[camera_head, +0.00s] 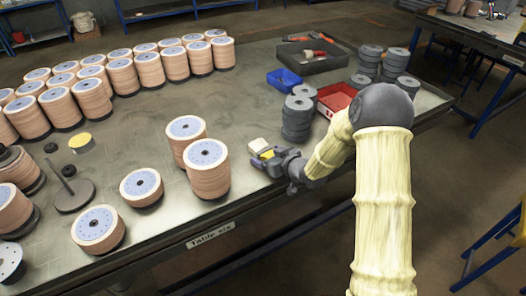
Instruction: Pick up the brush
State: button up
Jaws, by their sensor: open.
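My gripper (259,149) is at the table's front edge, right of the two tall stacks of discs. Its jaws are open, and I see nothing held between them. A dark open tray (337,63) stands at the back right of the table. In it lies a small tool with a red part (314,54), which may be the brush. A second thin orange-red item (320,37) lies at the tray's far side. Both are too small to tell apart surely. My gripper is well in front of the tray and apart from both.
Tan disc stacks (207,168) fill the left and back left. Grey disc stacks (297,117), a blue bin (284,80) and a red bin (334,98) stand between my gripper and the tray. The table (252,99) is bare in the middle.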

aim_at(269, 155)
dwell(0.4)
jog(key=c, duration=1.1)
jog(key=shift+r, duration=0.15)
notch_tip(269, 155, up, 10)
jog(key=shift+f+p, duration=0.1)
jog(key=shift+p, duration=0.2)
